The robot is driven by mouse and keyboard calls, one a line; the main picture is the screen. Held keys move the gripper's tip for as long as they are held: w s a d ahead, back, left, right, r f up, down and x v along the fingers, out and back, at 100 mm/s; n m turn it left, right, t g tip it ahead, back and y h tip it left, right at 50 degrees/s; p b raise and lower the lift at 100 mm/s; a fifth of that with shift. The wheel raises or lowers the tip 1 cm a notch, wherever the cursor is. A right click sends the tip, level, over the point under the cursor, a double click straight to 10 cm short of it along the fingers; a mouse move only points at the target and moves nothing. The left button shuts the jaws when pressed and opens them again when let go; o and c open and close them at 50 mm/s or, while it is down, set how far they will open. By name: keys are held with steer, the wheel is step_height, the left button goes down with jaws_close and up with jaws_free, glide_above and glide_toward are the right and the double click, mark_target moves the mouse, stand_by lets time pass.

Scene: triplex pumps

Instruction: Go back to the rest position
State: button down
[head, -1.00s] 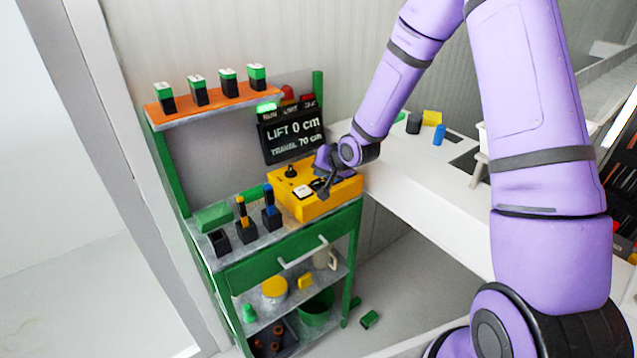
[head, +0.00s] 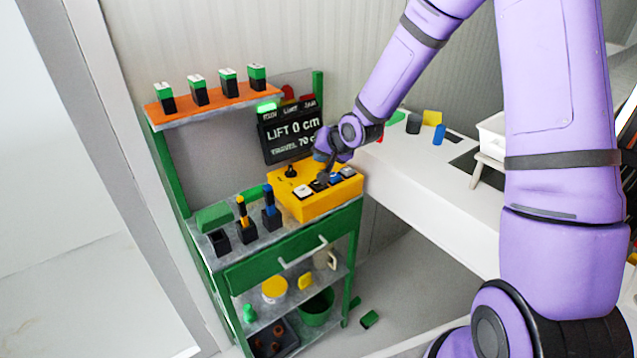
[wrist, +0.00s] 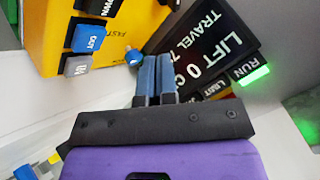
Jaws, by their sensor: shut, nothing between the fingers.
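My gripper (head: 325,167) is above the back right part of the yellow control box (head: 312,208), in front of the display board. In the wrist view my gripper (wrist: 155,62) shows two blue fingers side by side, shut with nothing between them. The yellow box (wrist: 120,30) with its blue and grey buttons lies at upper left there. The fingertips point toward a small blue-tipped knob (wrist: 134,56) by the box's edge; I cannot tell whether they touch it.
The black display board (head: 291,132) reads "LIFT 0 cm", with a green RUN lamp (head: 266,107) lit. The green cart (head: 290,250) carries holders with tools. Several green-and-black batteries (head: 228,86) stand on the orange shelf. A white bench (head: 430,185) lies to the right.

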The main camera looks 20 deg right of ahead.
stand_by(0.3)
steer(key=s+d+r+n+g+h, duration=0.1)
steer(key=s+d+r+h, duration=0.1)
steer(key=s+r, duration=0.6)
steer(key=s+d+r+n+h, duration=0.1)
steer(key=s+d+r+h, duration=0.15)
steer(key=s+r, duration=0.6)
steer(key=s+d+r+n+g, duration=0.1)
steer(key=s+r, duration=0.3)
steer(key=s, duration=0.6)
steer(key=s+r+n+g, duration=0.1)
steer(key=s+r, duration=0.4)
steer(key=s, duration=0.6)
steer(key=shift+d+y, duration=0.35)
steer(key=shift+d, duration=0.05)
steer(key=c, duration=1.8)
jaws_free()
steer(key=shift+r, duration=0.1)
